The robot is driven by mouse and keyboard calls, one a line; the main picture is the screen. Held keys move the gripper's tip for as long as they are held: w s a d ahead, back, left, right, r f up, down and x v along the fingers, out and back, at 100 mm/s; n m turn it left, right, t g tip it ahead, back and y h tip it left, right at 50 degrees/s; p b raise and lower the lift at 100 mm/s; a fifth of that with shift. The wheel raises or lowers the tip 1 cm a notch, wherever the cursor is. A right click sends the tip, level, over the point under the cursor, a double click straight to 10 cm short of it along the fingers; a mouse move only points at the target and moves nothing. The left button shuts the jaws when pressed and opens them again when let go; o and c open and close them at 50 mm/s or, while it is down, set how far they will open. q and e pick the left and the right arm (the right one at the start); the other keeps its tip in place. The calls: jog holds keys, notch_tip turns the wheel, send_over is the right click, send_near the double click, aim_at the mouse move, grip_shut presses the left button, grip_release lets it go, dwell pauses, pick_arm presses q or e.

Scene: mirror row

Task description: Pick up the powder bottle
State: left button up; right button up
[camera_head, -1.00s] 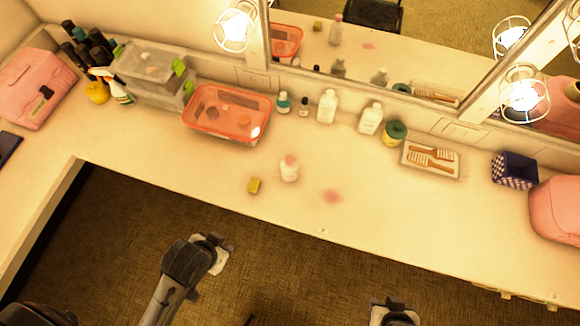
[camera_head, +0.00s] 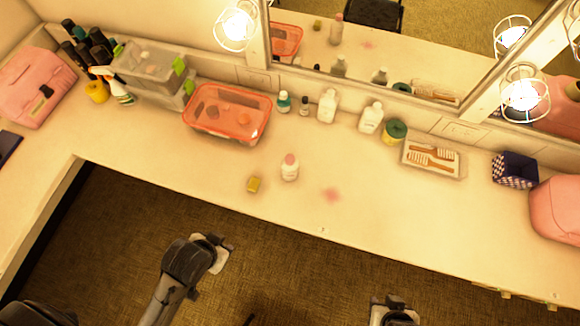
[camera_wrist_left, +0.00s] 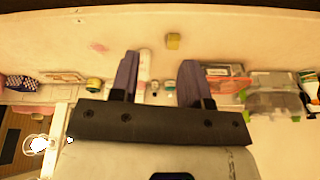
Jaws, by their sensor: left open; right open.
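The powder bottle (camera_head: 290,168) is white with a pink cap and stands upright near the front of the counter, left of a pink smudge. In the left wrist view it shows upside down as a pale bottle (camera_wrist_left: 143,68) between the fingers, beyond them. My left gripper (camera_wrist_left: 155,62) is open and empty, with its two dark fingers apart. My right gripper (camera_head: 393,303) is open at the bottom edge of the head view, in front of the counter and apart from the bottle. Its lower part is cut off.
A small yellow block (camera_head: 254,185) lies left of the bottle. Behind stand a red-rimmed bin (camera_head: 227,113), white bottles (camera_head: 327,106) and a brush tray (camera_head: 430,160). A pink case (camera_head: 556,210) is at the right. The counter front right of the smudge (camera_head: 332,195) is clear.

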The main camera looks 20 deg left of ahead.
dwell(0.3)
pick_arm(q)
jog(key=o, duration=1)
